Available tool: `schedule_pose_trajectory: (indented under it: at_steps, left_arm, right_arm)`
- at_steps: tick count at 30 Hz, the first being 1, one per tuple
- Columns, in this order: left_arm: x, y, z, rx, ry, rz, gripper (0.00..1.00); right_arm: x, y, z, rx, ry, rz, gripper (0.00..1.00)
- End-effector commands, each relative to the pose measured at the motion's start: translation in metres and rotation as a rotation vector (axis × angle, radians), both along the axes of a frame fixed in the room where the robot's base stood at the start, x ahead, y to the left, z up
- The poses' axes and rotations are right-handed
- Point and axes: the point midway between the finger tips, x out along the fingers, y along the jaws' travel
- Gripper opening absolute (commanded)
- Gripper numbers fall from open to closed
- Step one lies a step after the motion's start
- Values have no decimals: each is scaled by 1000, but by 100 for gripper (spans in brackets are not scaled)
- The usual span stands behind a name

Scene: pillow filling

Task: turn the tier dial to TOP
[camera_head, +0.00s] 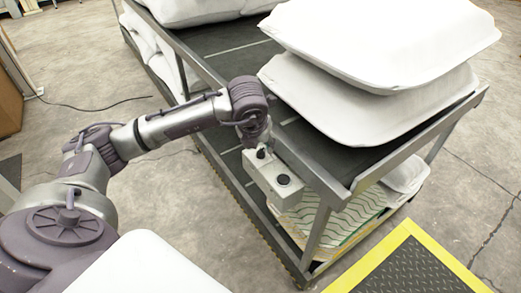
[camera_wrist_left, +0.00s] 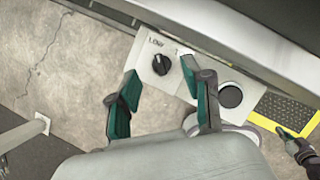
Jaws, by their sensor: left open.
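The tier dial (camera_wrist_left: 161,64) is a black knob on a pale control box (camera_wrist_left: 148,78), with the word LOW printed by it and another label partly cut off. I cannot make out its exact pointer direction. In the head view the box (camera_head: 262,178) is fixed to the cart's near side, below the top rail. My left gripper (camera_wrist_left: 160,72) is open, its teal fingers on either side of the dial in the wrist picture; contact cannot be told. In the head view the left gripper (camera_head: 262,140) is largely hidden by its wrist. Part of my right gripper (camera_wrist_left: 288,134) shows at the wrist view's right edge.
A round black button (camera_wrist_left: 231,95) sits beside the dial. The dark cart (camera_head: 225,50) carries stacked white pillows (camera_head: 375,100). A yellow-edged mat (camera_head: 405,270) lies in front. A white surface (camera_head: 145,270) is at bottom left. Concrete floor is free left of the cart.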

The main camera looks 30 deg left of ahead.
Motion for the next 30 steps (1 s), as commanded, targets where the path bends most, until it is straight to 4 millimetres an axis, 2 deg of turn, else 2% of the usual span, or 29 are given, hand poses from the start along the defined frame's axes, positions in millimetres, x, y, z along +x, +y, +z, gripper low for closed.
schedule_pose_trajectory:
  at_steps: [1,6,17,20,26,27,30]
  left_arm:
    - [2,1,-9,0,3,-1,50]
    - [9,3,-25,-1,2,0,50]
    - [12,3,-30,-1,0,-1,50]
    - [11,3,-30,-1,0,-1,36]
    - [11,3,-29,-1,0,-1,3]
    - [11,3,-29,-1,0,-1,0]
    - [11,3,-29,0,0,-2,0]
  right_arm:
    - [1,0,2,-1,-2,0,0]
    - [4,0,7,0,-5,-1,0]
    - [5,0,9,0,-4,-1,0]
    - [5,0,9,0,-4,-1,0]
    - [4,0,9,0,-4,-1,0]
    - [5,0,9,0,-4,-1,0]
    - [4,0,9,0,-4,-1,0]
